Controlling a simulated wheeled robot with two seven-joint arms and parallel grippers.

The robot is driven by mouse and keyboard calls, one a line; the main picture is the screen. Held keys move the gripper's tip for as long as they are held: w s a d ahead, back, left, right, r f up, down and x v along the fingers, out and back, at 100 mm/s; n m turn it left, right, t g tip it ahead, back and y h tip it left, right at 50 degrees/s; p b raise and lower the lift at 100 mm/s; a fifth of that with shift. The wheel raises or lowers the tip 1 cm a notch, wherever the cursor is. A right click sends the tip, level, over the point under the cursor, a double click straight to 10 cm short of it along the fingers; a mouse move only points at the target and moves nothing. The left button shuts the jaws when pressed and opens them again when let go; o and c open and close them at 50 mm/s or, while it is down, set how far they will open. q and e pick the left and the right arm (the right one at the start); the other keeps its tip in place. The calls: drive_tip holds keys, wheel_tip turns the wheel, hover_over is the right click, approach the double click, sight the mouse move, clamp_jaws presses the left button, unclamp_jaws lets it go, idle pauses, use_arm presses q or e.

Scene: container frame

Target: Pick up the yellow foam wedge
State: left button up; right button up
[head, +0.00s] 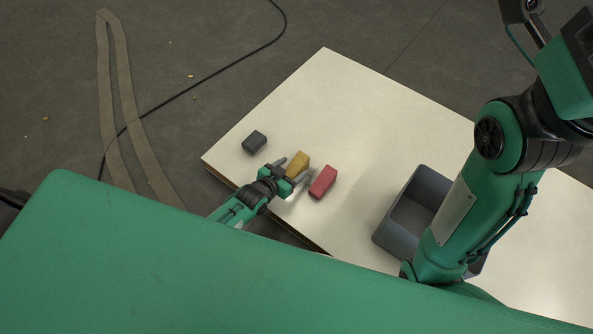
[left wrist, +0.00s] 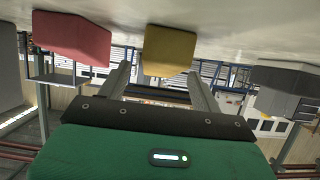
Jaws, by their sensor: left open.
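The yellow foam wedge (head: 299,160) lies on the pale table near its left corner, between a dark block and a red block. It also shows in the left wrist view (left wrist: 169,50), at the top centre, where the table surface is overhead. My left gripper (head: 293,170) is open, low over the table edge, with its fingers pointing at the wedge. In the left wrist view my left gripper (left wrist: 158,70) has its fingertips either side of the wedge's near end, with nothing clamped. How deep the wedge sits between the fingers is hard to tell. My right gripper is not visible.
A red block (head: 323,182) lies close to the right of my left gripper. A dark grey block (head: 254,141) lies to the left. A grey open bin (head: 395,240) stands further right, partly behind my right arm. The table's far middle (head: 350,100) is clear.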

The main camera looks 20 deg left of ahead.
use_arm(q)
drive_tip(key=shift+w+d+f, duration=0.2)
drive_tip(key=shift+w, duration=0.3)
drive_tip(key=shift+c, duration=0.4)
drive_tip(key=c, duration=1)
drive_tip(key=shift+o, duration=0.2)
